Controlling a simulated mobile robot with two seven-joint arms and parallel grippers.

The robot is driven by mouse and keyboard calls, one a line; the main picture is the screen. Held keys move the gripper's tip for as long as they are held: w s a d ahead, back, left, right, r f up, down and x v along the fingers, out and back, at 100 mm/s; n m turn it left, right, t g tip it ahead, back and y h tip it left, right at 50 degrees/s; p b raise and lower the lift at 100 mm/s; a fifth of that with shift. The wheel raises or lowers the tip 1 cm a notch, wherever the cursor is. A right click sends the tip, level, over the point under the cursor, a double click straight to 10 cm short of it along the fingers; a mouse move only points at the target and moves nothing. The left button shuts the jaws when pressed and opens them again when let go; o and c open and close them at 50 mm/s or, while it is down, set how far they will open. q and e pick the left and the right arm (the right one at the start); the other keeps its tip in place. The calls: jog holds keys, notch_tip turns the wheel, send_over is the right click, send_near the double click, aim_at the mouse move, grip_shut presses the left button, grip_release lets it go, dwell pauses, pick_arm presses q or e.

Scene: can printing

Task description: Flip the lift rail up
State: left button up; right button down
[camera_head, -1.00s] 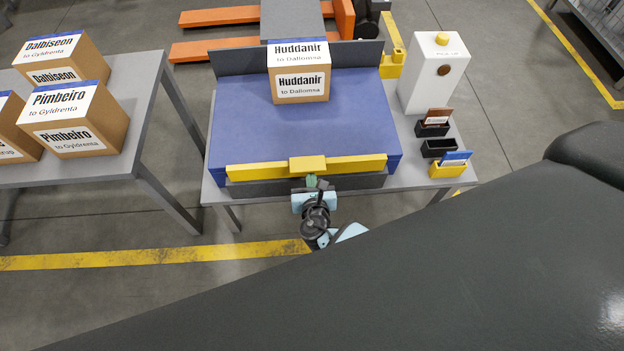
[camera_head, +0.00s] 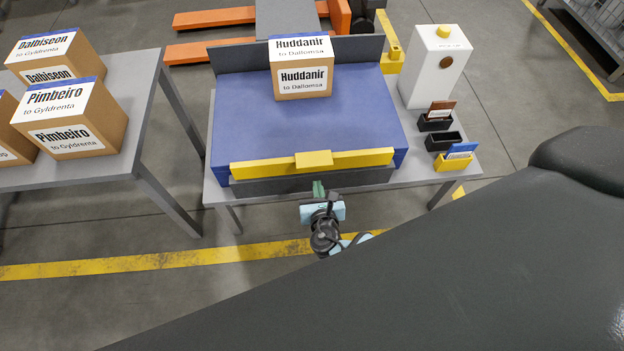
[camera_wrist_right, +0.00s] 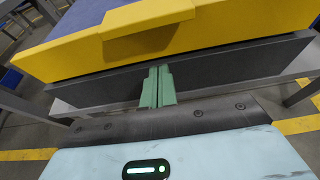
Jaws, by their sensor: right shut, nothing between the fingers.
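The yellow lift rail (camera_head: 270,164) runs along the front edge of the blue platform (camera_head: 245,118), with a raised tab (camera_head: 314,159) at its middle. It also shows in the right wrist view (camera_wrist_right: 70,50), above a dark grey front panel (camera_wrist_right: 230,67). My right gripper (camera_head: 318,186) is at the front of the platform, below the tab. In the right wrist view its green fingers (camera_wrist_right: 157,84) are together and empty, in front of the grey panel and under the rail. I cannot tell whether they touch the panel. My left gripper is not in view.
A Huddanir box (camera_head: 301,84) stands at the back of the platform. A white box with a yellow button (camera_head: 432,75) and small card holders (camera_head: 444,141) stand to the right. A table with boxes (camera_head: 150,90) is at the left. Floor in front is free.

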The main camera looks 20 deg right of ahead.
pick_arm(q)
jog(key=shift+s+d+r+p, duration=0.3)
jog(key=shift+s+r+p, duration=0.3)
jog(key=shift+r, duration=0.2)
pick_arm(e)
jog(key=v, duration=0.7)
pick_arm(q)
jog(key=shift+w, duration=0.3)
pick_arm(e)
jog(key=shift+s+d, duration=0.1)
jog(key=shift+d, duration=0.05)
jog(key=s+d+r+m+g+y+p, duration=0.1)
jog(key=s+m+g+y+p, duration=0.35)
jog(key=s+m, duration=1.15)
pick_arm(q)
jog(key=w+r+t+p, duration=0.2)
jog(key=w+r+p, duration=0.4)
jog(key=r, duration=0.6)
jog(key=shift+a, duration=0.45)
pick_arm(e)
jog(key=s+d+r+m+y, duration=0.1)
jog(key=s+d+r+m, duration=0.1)
jog(key=s+r+m, duration=0.9)
notch_tip(320, 180, up, 2)
jog(key=m, duration=0.3)
jog(key=shift+d+m, duration=0.2)
jog(key=shift+m, duration=0.2)
